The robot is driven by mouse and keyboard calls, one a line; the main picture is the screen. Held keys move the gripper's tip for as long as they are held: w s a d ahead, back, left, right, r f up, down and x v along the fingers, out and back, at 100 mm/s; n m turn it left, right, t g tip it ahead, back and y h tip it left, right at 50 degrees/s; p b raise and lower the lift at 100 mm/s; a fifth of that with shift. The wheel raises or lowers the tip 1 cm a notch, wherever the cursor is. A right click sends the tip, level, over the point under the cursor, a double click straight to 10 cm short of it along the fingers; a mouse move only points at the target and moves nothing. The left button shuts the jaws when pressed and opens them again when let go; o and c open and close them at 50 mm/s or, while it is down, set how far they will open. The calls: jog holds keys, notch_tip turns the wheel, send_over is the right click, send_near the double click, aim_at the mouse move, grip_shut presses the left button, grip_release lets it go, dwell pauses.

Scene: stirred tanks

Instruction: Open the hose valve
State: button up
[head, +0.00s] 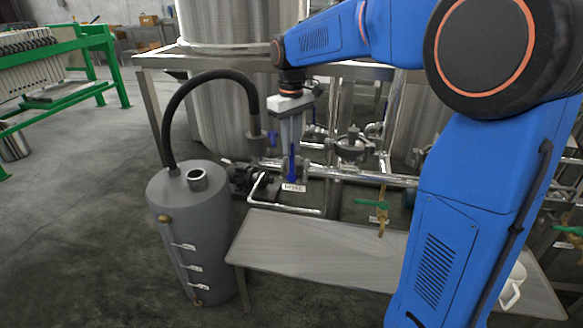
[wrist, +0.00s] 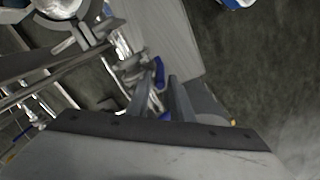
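The hose valve has a blue lever (head: 292,166) that stands upright on the pipe, above a white label reading HOSE (head: 293,188). My gripper (head: 291,143) points down just above or around the top of this lever. In the wrist view my gripper (wrist: 160,82) shows two grey fingers with a gap between them. A blue lever (wrist: 159,70) shows at the fingertips, close to the gap. I cannot tell whether either finger touches it.
A grey cylinder (head: 190,235) with a black hose (head: 205,78) stands left of the valve. A steel bench (head: 310,250) is in front. Another blue handle (head: 272,139) is just left of my gripper. A green-handled valve (head: 371,203) sits to the right.

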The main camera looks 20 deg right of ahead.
aim_at(292, 167)
notch_tip(292, 167, down, 8)
jog(key=shift+f, duration=0.15)
dwell(0.4)
grip_shut()
